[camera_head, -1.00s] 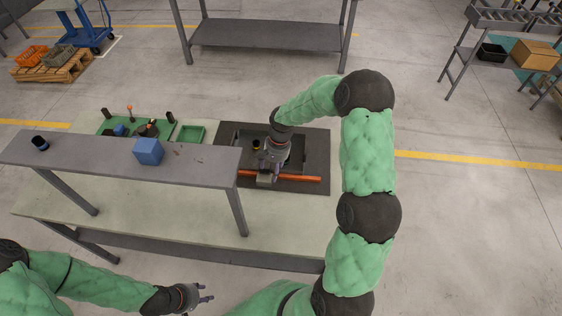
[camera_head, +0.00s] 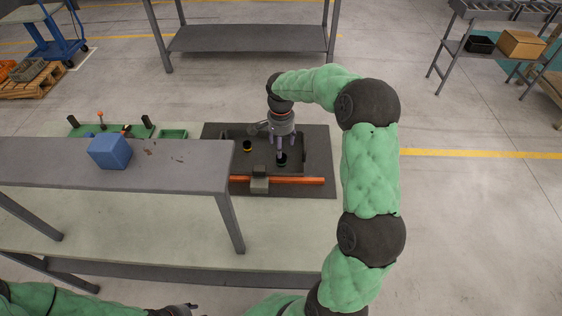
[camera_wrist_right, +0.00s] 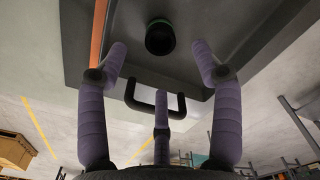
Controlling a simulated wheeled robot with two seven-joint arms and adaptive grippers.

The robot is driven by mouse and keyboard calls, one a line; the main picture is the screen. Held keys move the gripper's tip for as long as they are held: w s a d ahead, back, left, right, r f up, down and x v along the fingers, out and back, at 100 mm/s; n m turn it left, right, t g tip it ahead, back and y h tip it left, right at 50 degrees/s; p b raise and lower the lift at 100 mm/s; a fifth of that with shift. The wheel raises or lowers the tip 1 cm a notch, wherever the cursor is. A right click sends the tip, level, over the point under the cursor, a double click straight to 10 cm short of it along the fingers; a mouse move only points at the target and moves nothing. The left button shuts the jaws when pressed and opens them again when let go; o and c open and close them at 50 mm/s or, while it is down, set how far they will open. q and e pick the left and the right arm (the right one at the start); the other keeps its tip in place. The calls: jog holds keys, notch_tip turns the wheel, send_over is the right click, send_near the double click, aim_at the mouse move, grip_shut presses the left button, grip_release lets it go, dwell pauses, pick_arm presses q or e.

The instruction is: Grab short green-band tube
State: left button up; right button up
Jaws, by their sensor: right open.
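The short green-band tube (camera_head: 282,160) stands in a dark recessed tray (camera_head: 300,140) on the bench. In the right wrist view the dark tube (camera_wrist_right: 160,38) shows a green band and sits between and beyond my spread fingertips. My right gripper (camera_head: 281,151) is open, points down, and is right above the tube; nothing is held. It also shows in the wrist view (camera_wrist_right: 160,62) with its fingers apart. My left gripper (camera_head: 184,308) is low at the bottom edge, mostly cut off.
A yellow-band tube (camera_head: 247,147) stands to the left in the same tray. An orange bar (camera_head: 300,181) with a grey block (camera_head: 259,184) runs along the tray's near side. A raised grey shelf (camera_head: 180,165) holding a blue cube (camera_head: 110,152) stands at left.

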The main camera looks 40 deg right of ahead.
aim_at(282, 160)
notch_tip(282, 160, down, 3)
jog(key=shift+r+b, duration=0.1)
jog(key=shift+b, duration=0.2)
notch_tip(282, 160, down, 5)
jog(key=shift+d+f+b, duration=0.1)
jog(key=shift+d+b, duration=0.05)
jog(key=shift+b, duration=1.05)
grip_shut()
